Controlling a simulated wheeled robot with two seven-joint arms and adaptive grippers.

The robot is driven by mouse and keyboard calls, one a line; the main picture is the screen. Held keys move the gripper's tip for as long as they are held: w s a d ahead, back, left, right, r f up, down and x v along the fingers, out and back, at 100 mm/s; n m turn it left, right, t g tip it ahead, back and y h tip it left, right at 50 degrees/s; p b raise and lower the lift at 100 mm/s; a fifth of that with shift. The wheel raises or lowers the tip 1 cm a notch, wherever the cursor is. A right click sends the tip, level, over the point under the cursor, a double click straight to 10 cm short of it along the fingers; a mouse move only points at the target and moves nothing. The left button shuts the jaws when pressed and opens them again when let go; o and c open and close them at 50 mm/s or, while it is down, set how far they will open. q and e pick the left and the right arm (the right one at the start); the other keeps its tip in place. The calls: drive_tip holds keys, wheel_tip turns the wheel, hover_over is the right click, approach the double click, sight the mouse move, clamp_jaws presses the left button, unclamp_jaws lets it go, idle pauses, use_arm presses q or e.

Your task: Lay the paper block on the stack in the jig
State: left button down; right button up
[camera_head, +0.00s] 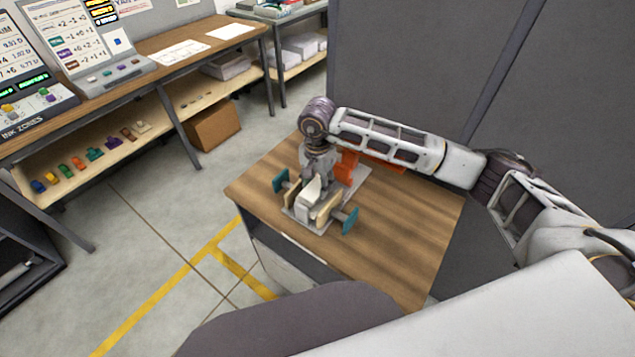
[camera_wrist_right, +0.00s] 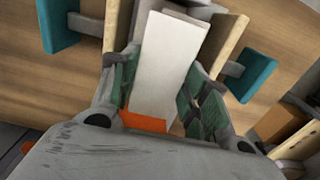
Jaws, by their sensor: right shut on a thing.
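The jig (camera_head: 293,214) stands on the small wooden table, with a light wooden cheek (camera_head: 328,206) and teal end plates on both sides. In the right wrist view its right teal plate (camera_wrist_right: 252,74) and wooden cheek (camera_wrist_right: 228,40) show. My right gripper (camera_head: 316,178) is shut on the white paper block (camera_wrist_right: 165,62), with a green pad on each side of it. The block (camera_head: 310,192) is between the jig's cheeks, slightly turned relative to them. The stack is mostly hidden below; I cannot tell if the block touches it. My left gripper is not in view.
The wooden table (camera_head: 405,225) is clear to the right of the jig. An orange part (camera_head: 347,166) stands behind the gripper. Grey panels (camera_head: 420,70) rise behind my right arm. A long bench (camera_head: 165,50) with shelves is at the left.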

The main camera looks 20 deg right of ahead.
sight(317, 185)
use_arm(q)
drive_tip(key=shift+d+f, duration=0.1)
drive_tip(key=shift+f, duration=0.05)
use_arm(e)
drive_tip(key=shift+f, duration=0.1)
drive_tip(key=o, duration=1)
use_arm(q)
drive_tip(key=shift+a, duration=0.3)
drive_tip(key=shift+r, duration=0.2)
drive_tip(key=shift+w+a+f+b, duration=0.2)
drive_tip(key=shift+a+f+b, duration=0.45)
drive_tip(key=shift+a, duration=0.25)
use_arm(e)
wheel_tip(317, 185, up, 12)
drive_tip(key=shift+r, duration=0.15)
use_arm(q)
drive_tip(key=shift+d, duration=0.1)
